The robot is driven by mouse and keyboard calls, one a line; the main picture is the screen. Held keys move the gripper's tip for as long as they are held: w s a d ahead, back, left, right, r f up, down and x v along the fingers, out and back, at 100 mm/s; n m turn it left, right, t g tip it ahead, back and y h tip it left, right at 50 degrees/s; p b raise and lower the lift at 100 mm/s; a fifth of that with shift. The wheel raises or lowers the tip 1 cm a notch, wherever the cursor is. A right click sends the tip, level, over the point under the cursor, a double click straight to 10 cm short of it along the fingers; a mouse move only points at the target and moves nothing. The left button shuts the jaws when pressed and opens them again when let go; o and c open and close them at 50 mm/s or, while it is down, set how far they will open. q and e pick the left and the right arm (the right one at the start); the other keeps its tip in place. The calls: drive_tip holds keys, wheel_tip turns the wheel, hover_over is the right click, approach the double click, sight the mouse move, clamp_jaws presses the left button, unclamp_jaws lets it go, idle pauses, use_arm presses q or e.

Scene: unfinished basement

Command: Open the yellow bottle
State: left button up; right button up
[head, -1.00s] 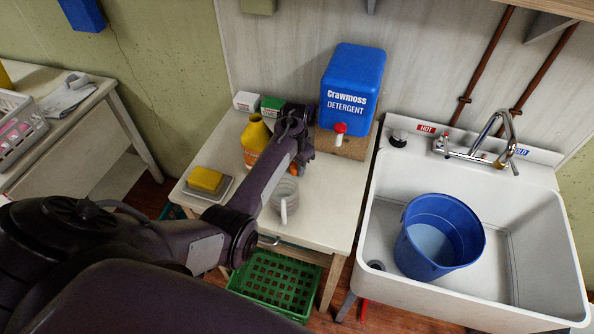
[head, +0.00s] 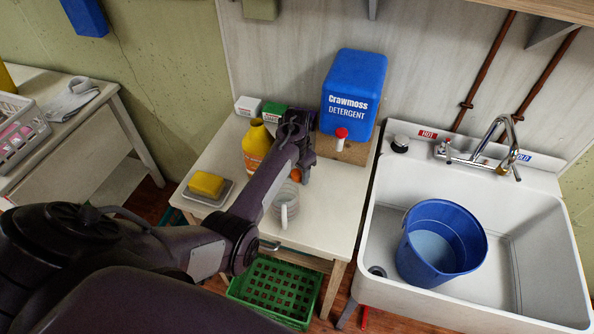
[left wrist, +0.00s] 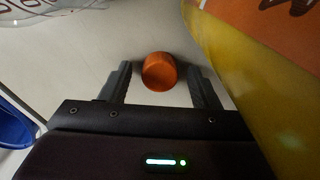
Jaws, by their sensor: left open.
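The yellow bottle (head: 256,148) stands upright on the small table, left of my left gripper. Its top looks uncapped, with a dark mouth. It also fills the right side of the left wrist view (left wrist: 270,95), close beside the gripper. An orange cap (left wrist: 159,71) is apart from the bottle, between the fingers of my left gripper (left wrist: 159,77), with a gap on each side. The gripper is open. In the head view the cap (head: 295,175) shows partly behind the fingers. My right gripper is not in view.
A clear mug (head: 285,204) stands in front of the gripper. A yellow sponge (head: 206,183) lies on a dish at left. A blue detergent container (head: 352,92) stands behind right. The sink (head: 510,240) with a blue bucket (head: 430,250) is at right. A green crate (head: 270,290) is below.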

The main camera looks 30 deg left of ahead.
sight(297, 173)
use_arm(q)
wheel_tip(297, 173, up, 12)
drive_tip(key=p, duration=0.7)
drive_tip(key=shift+f, duration=0.15)
